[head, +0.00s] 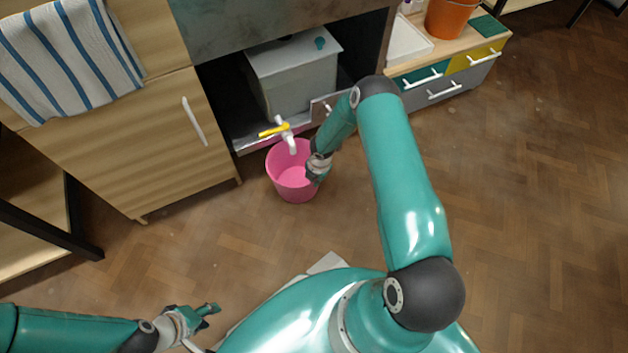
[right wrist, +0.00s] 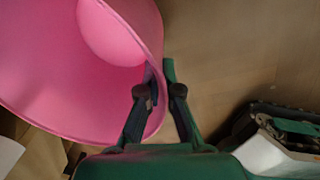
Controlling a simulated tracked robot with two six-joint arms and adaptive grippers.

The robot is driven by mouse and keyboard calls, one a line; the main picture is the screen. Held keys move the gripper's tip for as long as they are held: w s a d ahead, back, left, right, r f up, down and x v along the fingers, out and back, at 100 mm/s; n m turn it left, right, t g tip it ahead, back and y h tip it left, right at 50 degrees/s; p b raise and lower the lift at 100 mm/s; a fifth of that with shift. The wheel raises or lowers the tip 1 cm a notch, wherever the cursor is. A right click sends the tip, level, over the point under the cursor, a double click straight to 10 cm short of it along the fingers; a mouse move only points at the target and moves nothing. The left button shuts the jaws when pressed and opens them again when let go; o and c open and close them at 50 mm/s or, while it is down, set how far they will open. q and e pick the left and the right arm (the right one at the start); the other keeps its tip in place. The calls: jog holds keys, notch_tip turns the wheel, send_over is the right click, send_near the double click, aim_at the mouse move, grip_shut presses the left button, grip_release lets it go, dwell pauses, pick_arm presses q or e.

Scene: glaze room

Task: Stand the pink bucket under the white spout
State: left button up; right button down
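The pink bucket (head: 291,182) is upright and empty in the head view, in front of the open cupboard. The white spout (head: 292,146), with a yellow lever (head: 272,131), reaches out over the bucket's back part. I cannot tell whether the bucket's base touches the floor. My right gripper (head: 318,168) is at the bucket's right rim. In the right wrist view its fingers (right wrist: 160,82) straddle the bucket wall (right wrist: 60,75), one inside and one outside, closed on it. My left gripper (head: 210,313) is open and empty, low at the left, far from the bucket.
The spout belongs to a grey tank (head: 295,75) inside the cupboard. A wooden cupboard door (head: 130,140) stands left of the bucket. A low drawer unit (head: 450,75) with an orange pot (head: 450,18) is at upper right. The wooden floor (head: 530,200) at right is clear.

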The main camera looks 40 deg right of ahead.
jog(key=shift+w, duration=0.35)
jog(key=shift+f+b, duration=0.45)
jog(key=shift+f, duration=0.2)
jog(key=c, duration=1.3)
grip_release()
jog(key=shift+r, duration=0.1)
